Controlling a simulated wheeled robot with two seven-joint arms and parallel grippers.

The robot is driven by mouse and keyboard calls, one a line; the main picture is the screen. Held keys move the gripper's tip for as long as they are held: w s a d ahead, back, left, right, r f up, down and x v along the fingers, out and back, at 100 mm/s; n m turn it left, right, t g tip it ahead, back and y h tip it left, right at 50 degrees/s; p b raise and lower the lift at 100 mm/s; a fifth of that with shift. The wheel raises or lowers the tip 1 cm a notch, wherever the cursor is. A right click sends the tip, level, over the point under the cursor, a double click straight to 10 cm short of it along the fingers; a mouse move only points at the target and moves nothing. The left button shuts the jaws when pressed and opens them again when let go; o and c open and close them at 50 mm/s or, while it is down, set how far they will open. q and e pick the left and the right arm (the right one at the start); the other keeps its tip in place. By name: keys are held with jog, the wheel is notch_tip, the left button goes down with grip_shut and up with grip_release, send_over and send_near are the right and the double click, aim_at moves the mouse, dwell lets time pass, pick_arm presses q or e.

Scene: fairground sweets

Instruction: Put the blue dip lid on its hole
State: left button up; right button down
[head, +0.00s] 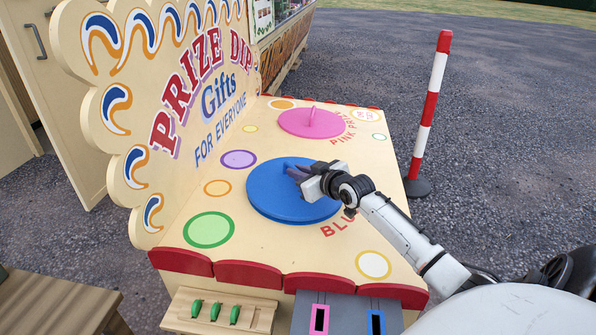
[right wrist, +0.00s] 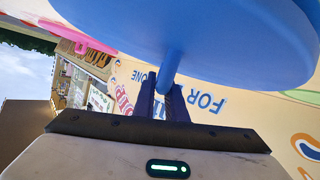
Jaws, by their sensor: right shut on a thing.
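The blue dip lid (head: 275,200) is a round blue disc with a handle, on or just above the sloping cream counter beside the printed letters "BLU". My right gripper (head: 299,177) is shut on the lid's handle. In the right wrist view the lid (right wrist: 215,45) fills the top, and its handle sits between the fingertips of the gripper (right wrist: 170,98). The blue hole itself is hidden, and I cannot tell whether the lid is seated in it. My left gripper is not in view.
A pink lid (head: 310,123) lies farther back on the counter (head: 330,260). The "Prize Dip" sign board (head: 190,110) rises along the left. A red-and-white post (head: 430,105) stands on the right. Red scalloped trim (head: 245,275) and two slotted panels line the front.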

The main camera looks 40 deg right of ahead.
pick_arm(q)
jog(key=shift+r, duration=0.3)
pick_arm(e)
jog(key=shift+r, duration=0.1)
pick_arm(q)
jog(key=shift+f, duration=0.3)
pick_arm(e)
jog(key=shift+f, duration=0.7)
jog(key=c, duration=1.7)
grip_release()
jog(key=shift+f, duration=0.15)
notch_tip(320, 180, up, 3)
jog(key=p, duration=0.4)
send_over(319, 204)
jog(key=shift+w, duration=0.45)
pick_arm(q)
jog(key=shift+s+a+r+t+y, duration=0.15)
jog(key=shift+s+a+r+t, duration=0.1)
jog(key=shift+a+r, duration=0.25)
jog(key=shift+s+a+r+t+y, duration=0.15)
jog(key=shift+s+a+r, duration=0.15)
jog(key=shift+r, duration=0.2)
pick_arm(e)
jog(key=shift+s+r, duration=0.35)
jog(key=shift+s, duration=0.15)
